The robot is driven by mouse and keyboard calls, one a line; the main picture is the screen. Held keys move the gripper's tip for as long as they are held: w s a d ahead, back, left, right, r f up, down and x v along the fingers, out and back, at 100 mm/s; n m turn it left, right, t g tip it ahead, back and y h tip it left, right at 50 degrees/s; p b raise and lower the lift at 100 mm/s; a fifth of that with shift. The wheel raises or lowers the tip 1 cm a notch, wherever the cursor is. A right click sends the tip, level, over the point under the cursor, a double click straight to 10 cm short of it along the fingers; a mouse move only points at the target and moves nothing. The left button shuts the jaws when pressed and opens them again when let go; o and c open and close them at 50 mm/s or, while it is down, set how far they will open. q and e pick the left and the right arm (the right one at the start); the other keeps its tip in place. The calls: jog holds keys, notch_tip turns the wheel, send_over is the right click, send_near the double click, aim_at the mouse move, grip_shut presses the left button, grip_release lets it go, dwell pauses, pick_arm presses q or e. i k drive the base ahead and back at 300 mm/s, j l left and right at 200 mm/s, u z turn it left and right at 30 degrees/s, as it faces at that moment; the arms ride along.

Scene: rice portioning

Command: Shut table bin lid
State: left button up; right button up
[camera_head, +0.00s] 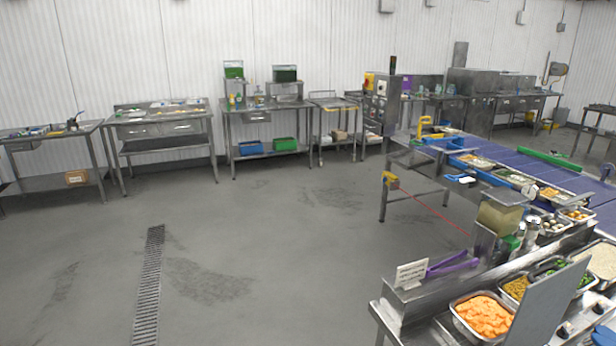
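A flat grey panel (548,306) stands up at a tilt at the lower right, among the food pans on the near steel table (404,302). It looks like a raised lid, but I cannot tell for sure that it is the table bin lid. The bin opening itself is not clearly seen. The panel's bottom is cut off by the frame edge, and it hides part of the pans behind it. Neither of my grippers is in view.
A pan of orange food (484,316) and a pan of white rice (602,258) sit beside the panel. A purple tool (453,265) and a small white sign (411,274) are on the table. A blue conveyor (520,162) lies beyond. The grey floor (270,240) at left is clear.

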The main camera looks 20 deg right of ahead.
aim_at(544, 303)
jog(key=i+z, duration=0.2)
jog(key=z, duration=0.3)
jog(key=i+z, duration=0.2)
jog(key=z, duration=0.25)
jog(key=i+j+z, duration=0.15)
jog(key=z, duration=0.35)
jog(key=i+j+z, duration=0.2)
jog(key=z, duration=0.25)
